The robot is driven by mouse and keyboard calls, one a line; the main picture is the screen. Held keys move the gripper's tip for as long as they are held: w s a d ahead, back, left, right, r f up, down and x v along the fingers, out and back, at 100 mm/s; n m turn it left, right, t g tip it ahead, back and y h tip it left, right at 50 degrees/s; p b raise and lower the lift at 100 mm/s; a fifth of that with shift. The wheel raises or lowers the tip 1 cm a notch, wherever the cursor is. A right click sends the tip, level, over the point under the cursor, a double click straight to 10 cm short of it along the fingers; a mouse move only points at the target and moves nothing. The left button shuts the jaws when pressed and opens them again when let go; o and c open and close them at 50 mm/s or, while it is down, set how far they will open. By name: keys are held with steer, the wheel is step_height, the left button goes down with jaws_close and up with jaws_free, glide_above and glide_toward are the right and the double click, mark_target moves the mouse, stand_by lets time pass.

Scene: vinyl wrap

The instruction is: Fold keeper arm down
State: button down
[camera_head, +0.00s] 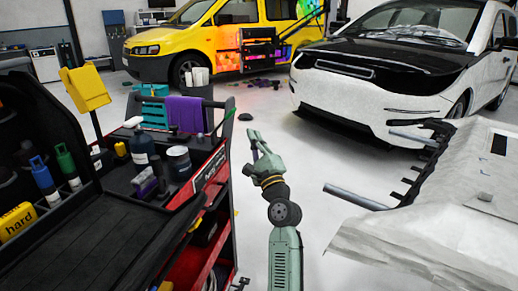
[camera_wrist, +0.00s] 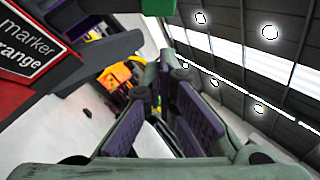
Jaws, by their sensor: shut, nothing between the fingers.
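My gripper (camera_head: 256,143) is raised over the open floor between the tool cart and the white rack, apart from both. It is shut and empty. Its purple-padded fingers also show in the wrist view (camera_wrist: 160,108). No part can be named for certain as the keeper arm. A dark bracket-like piece (camera_head: 437,125) stands at the far left edge of the white-covered rack (camera_head: 455,185), well to the right of my gripper. Two grey tubes, a near one (camera_head: 355,197) and a far one (camera_head: 410,137), stick out from the rack's left side.
The black and red tool cart (camera_head: 212,165) stands close on the left, loaded with bottles, a purple cloth (camera_head: 185,114) and a yellow holder (camera_head: 85,88). A yellow van (camera_head: 185,45) and a white car (camera_head: 385,75) stand behind. The floor (camera_head: 262,108) between is mostly clear.

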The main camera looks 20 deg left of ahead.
steer(key=shift+w+a+r+p, duration=0.2)
steer(key=shift+a+r+p, duration=0.15)
steer(key=shift+a+r, duration=0.3)
steer(key=shift+w+a+r+p, duration=0.25)
steer(key=shift+a+r+p, duration=0.2)
steer(key=shift+a, duration=0.25)
steer(key=shift+w+a+r+p, duration=0.2)
steer(key=shift+a+r+p, duration=0.1)
steer(key=shift+a+r, duration=0.35)
steer(key=shift+a+r+n+g+p, duration=0.15)
steer(key=shift+r+n+g+p, duration=0.2)
steer(key=shift+p, duration=0.35)
